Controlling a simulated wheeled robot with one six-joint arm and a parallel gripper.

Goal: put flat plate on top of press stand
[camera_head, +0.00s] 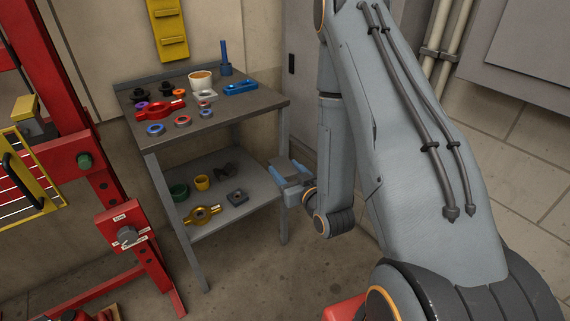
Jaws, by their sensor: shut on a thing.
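My gripper (288,178) is at the right side of the small two-level table, beyond the table's right edge. It is shut on a grey flat plate (284,166), seen at a slant between its bluish fingers. The fingers hide part of the plate. The press stand (95,185) is the red frame at the left, cut off by the picture's left edge. It has a yellow guard and a red bracket with a grey knob. My gripper and the plate are well apart from it, with the table between them.
The table's top (225,112) holds several rings, a red part, a blue part, a white cup and an upright blue tool. Its lower shelf (250,185) holds yellow, green and dark parts. A grey cabinet (303,60) stands behind.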

